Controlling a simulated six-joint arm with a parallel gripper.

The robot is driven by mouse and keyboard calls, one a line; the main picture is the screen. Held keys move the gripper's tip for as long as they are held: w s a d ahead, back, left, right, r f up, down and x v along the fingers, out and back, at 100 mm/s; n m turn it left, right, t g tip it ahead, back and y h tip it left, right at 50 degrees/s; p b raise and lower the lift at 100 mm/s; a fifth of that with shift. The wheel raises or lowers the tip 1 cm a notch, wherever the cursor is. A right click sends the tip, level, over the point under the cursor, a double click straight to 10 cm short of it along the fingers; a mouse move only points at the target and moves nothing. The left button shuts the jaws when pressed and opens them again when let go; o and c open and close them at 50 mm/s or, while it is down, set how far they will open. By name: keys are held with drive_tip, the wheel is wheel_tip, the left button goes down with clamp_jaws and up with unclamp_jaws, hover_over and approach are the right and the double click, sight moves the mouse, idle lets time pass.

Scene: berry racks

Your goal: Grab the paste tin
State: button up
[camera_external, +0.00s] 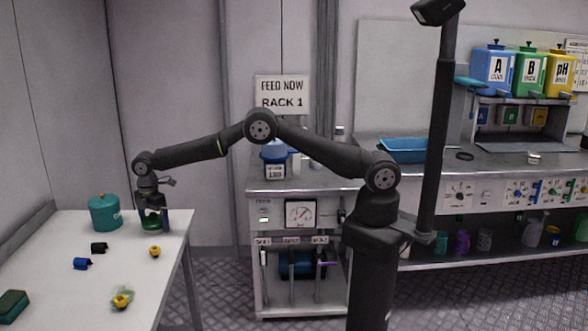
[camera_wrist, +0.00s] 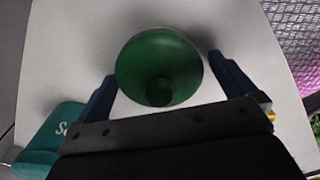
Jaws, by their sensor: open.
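A round green object with a small knob on top (camera_wrist: 159,66), which looks like the paste tin, stands on the white table. In the wrist view it sits between the two dark blue fingers of my gripper (camera_wrist: 162,68). The fingers are open on either side of it, with a visible gap at least on the right. In the external view my gripper (camera_external: 152,219) points down over the green tin (camera_external: 150,226) near the table's far right part. The fingers partly hide the tin there.
A teal lidded canister (camera_external: 104,213) stands just left of my gripper. On the white table (camera_external: 60,285) lie a black piece (camera_external: 99,248), a blue piece (camera_external: 82,263), a yellow piece (camera_external: 155,251), a bagged yellow item (camera_external: 122,299) and a green sponge (camera_external: 12,305).

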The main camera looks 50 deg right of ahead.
drive_tip(key=c, duration=2)
drive_tip(key=shift+o, duration=0.2)
drive_tip(key=shift+r, duration=0.1)
